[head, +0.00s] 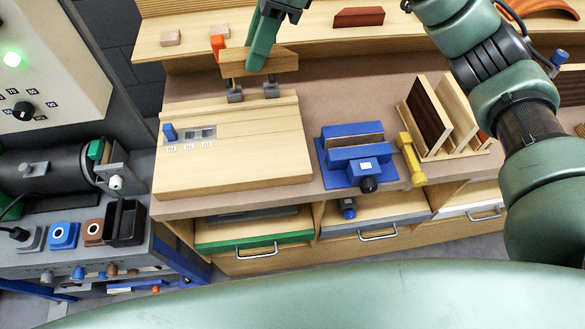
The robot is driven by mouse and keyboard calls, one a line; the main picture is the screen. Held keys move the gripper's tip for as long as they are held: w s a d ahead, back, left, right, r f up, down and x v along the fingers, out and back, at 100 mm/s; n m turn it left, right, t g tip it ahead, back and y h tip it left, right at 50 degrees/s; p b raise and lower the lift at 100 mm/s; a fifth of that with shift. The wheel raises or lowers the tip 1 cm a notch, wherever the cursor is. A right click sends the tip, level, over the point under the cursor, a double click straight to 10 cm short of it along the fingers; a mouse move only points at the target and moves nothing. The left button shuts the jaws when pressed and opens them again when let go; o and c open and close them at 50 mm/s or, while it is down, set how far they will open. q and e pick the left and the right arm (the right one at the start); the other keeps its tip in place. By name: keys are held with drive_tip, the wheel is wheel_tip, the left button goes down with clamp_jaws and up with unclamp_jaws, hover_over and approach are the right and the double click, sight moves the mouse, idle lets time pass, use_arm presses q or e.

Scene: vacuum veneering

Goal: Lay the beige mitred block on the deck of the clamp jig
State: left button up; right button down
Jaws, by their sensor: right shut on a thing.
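My right gripper (263,38) comes down from the top edge and is shut on a long tan wooden block, the beige mitred block (284,61). The block is held roughly level above the back edge of the clamp jig (235,165), a pale wooden board with a raised strip along its back. In the picture the block overlaps the upper parts of two grey clamps (235,95) at the jig's back. An orange part (217,43) shows behind the block's left end. The jig's deck is bare in front. My left gripper is not in view.
A blue vise (345,165) and a yellow tool (411,158) stand right of the jig. A wooden rack with dark panels (426,110) is further right. A blue knob (169,132) and numbered labels sit on the jig's left. Small blocks lie on the back shelf (290,38).

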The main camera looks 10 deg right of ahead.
drive_tip(key=shift+s+a+f, duration=0.4)
drive_tip(key=shift+s, duration=0.1)
drive_tip(key=shift+s+f, duration=0.3)
wheel_tip(320, 180, down, 14)
drive_tip(key=p, duration=0.3)
drive_tip(key=shift+s+f, duration=0.1)
drive_tip(key=shift+f, duration=0.15)
drive_tip(key=shift+f+p, duration=0.35)
drive_tip(key=shift+f, duration=0.25)
wheel_tip(320, 180, down, 3)
drive_tip(key=shift+f+p, duration=0.2)
drive_tip(key=shift+p, duration=0.3)
drive_tip(key=shift+f, duration=0.2)
drive_tip(key=shift+f, duration=0.1)
